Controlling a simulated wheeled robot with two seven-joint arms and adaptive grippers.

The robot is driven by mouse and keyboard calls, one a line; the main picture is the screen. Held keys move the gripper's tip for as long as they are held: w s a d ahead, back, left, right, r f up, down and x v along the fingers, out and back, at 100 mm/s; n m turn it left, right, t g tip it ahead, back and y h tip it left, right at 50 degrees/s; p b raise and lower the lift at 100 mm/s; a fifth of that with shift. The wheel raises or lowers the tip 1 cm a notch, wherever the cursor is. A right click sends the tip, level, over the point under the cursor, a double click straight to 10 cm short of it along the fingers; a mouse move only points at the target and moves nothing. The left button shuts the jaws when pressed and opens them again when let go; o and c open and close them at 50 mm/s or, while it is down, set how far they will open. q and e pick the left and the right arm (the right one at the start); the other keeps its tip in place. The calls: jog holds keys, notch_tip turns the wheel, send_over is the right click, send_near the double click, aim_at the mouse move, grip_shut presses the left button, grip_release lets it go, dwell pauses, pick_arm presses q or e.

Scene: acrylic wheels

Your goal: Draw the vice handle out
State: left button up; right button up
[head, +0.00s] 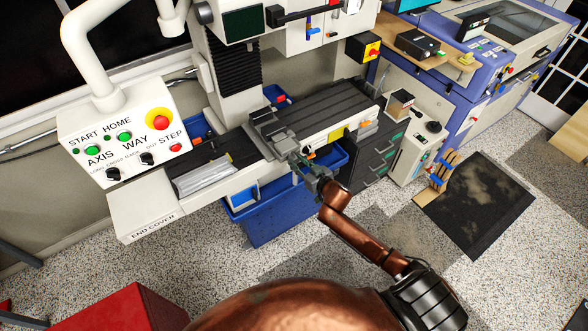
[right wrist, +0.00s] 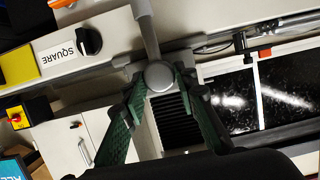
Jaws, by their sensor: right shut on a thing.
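The grey vice (head: 268,132) sits on the dark slotted machine table (head: 330,103) in the head view. My right gripper (head: 308,168) is at the vice's near side, above the blue bin. In the right wrist view, the vice handle (right wrist: 149,32) is a grey bar ending in a round grey knob (right wrist: 160,76). The green-padded fingers of my right gripper (right wrist: 160,84) close on this knob end from both sides. The head view shows the handle too small to tell its exact position in the vice. My left gripper is not in view.
A blue bin (head: 275,222) stands under the table. A control panel (head: 125,133) with buttons hangs at the left. A dark drawer cabinet (head: 372,150) and a white unit (head: 413,150) stand right of my gripper. The speckled floor in front is mostly clear.

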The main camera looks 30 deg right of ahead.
grip_shut()
jog(key=shift+s, duration=0.15)
jog(key=shift+f+p+v, duration=0.15)
jog(key=shift+p+v, duration=0.4)
jog(key=shift+v, duration=0.1)
jog(key=shift+f+p+v, duration=0.15)
jog(key=shift+p+v, duration=0.35)
jog(key=shift+v, duration=0.2)
jog(key=shift+s, duration=0.1)
jog(key=shift+s+p, duration=0.2)
jog(key=shift+p, duration=0.2)
jog(key=shift+s, duration=0.1)
